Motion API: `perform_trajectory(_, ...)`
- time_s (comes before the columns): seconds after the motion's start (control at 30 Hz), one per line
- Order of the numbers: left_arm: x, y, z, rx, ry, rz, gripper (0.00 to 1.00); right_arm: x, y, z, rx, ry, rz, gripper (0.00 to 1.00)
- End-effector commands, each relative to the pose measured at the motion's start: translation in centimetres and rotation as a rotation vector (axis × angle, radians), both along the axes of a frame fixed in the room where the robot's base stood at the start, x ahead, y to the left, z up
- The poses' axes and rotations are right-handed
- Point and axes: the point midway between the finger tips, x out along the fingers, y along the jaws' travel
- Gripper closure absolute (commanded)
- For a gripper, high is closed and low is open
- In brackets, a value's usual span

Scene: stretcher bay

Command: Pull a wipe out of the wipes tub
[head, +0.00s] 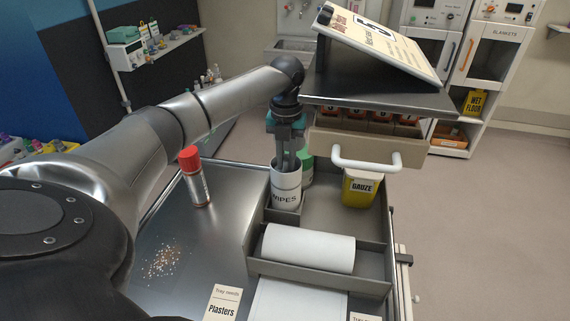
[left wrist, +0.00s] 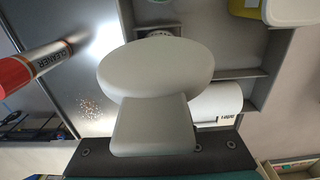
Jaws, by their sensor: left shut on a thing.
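The wipes tub (head: 286,190), white with a dark WIPES label, stands upright in a small compartment at the left of the grey divided tray (head: 330,212) in the head view. My left gripper (head: 286,167) points straight down at the tub's open top, with its fingertips at or inside the rim. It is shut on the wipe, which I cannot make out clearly. In the left wrist view, pale rounded and block-shaped parts (left wrist: 155,68) fill the middle and hide the fingertips and most of the tub. My right gripper is not in view.
A red-capped cleaner can (head: 194,178) stands left of the tub, near scattered crumbs (head: 163,263). A green bottle (head: 307,167) is close behind the tub. A yellow gauze tub (head: 361,188) and a white roll (head: 308,248) are in the tray. A white-handled drawer (head: 400,148) juts out behind.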

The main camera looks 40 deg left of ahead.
Motion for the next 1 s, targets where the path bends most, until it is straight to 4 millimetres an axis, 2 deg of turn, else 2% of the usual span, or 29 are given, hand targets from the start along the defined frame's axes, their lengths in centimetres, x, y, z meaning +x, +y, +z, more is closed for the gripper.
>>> perform_trajectory(0.57, 0.0, 0.0, 0.2, 0.000, -0.001, 0.000, 1.00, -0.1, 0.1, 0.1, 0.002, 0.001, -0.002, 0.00)
perform_trajectory(1.0, 0.0, 0.0, 2.4, 0.000, -0.002, 0.001, 1.00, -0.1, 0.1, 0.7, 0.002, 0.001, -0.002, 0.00)
